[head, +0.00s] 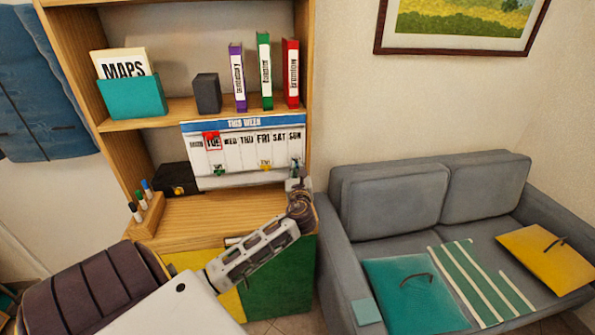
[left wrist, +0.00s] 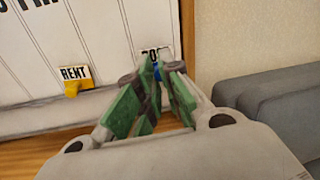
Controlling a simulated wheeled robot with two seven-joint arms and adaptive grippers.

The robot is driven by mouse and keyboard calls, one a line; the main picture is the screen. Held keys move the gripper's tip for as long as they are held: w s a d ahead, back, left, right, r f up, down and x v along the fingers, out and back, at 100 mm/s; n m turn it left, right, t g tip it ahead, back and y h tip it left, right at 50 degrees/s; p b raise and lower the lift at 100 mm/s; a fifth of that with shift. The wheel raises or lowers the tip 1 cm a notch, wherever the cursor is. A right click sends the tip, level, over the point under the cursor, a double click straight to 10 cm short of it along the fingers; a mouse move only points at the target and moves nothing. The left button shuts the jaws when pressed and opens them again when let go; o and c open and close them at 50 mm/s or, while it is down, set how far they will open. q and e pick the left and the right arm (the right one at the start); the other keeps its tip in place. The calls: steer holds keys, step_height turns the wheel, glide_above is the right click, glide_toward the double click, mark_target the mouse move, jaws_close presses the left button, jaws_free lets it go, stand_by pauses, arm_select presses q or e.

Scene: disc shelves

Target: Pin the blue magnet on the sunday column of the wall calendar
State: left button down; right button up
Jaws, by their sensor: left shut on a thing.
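The white wall calendar (head: 240,150) has a blue "THIS WEEK" header and day columns, with SUN at the far right; its lower part fills the left of the left wrist view (left wrist: 100,35). My left gripper (head: 297,182) is at the lower end of the SUN column. In the left wrist view its green fingers (left wrist: 155,85) are shut on the blue magnet (left wrist: 157,71), mostly hidden between them. A small white card with dark print (left wrist: 152,54) shows just behind the magnet. I cannot tell whether the magnet touches the calendar. My right gripper is not in view.
A yellow magnet (left wrist: 72,89) holds a "RENT" card under FRI. A green magnet (head: 218,170) sits lower left, and a red frame (head: 212,141) surrounds TUE. A black box (head: 176,179) and marker holder (head: 147,215) stand left. A grey sofa (head: 390,195) is right.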

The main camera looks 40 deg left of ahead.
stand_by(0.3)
arm_select(q)
steer(key=shift+w+a, duration=0.3)
steer(key=shift+a, duration=0.05)
stand_by(0.8)
steer(key=c, duration=1.5)
jaws_free()
steer(key=v, duration=1.2)
